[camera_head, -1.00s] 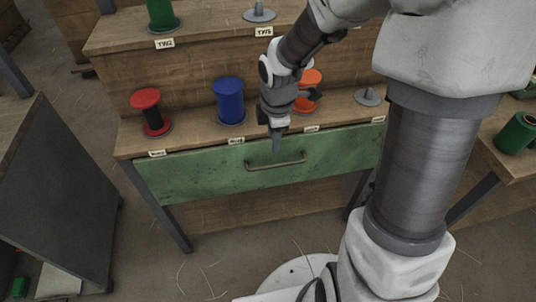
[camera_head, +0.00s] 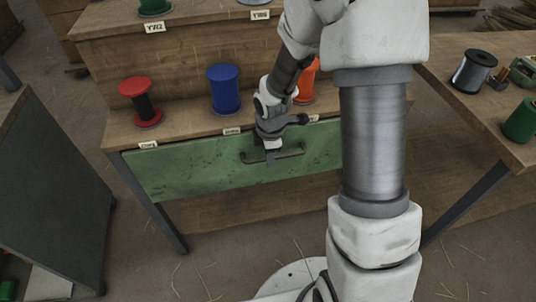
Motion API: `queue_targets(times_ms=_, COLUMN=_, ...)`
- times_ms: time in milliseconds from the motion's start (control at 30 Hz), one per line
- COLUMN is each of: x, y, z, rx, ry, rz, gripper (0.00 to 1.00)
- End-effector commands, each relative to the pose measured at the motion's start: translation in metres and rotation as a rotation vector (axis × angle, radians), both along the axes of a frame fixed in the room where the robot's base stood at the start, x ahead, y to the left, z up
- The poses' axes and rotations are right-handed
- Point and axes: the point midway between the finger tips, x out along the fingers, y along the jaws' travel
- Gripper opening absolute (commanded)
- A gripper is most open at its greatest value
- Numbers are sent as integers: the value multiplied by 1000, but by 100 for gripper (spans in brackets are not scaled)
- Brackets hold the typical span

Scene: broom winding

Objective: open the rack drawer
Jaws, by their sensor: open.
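The rack drawer has a green front (camera_head: 190,168) below the rack's lower shelf and looks closed. Its dark bar handle (camera_head: 290,154) runs across the middle of the front. My gripper (camera_head: 270,158) points down at the handle and overlaps its middle in the picture. The gripper is open. Whether its fingers are around the handle or just in front of it cannot be told. My arm hides the drawer's right end.
On the lower shelf (camera_head: 185,131) stand a red spool (camera_head: 136,88), a blue spool (camera_head: 224,90) and a partly hidden orange spool (camera_head: 306,82). A side table (camera_head: 450,110) at right holds a dark spool (camera_head: 472,72) and a green spool (camera_head: 522,122). A grey cabinet (camera_head: 50,190) stands at left.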

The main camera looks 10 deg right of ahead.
Motion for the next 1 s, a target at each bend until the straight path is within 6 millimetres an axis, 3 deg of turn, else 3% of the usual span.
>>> queue_targets(times_ms=100, x=0, y=0, z=0, rx=0, ry=0, rz=0, gripper=45)
queue_targets(times_ms=367, x=0, y=0, z=0, rx=0, ry=0, rz=0, gripper=0)
queue_targets(times_ms=1000, x=0, y=0, z=1, rx=0, ry=0, rz=0, gripper=0)
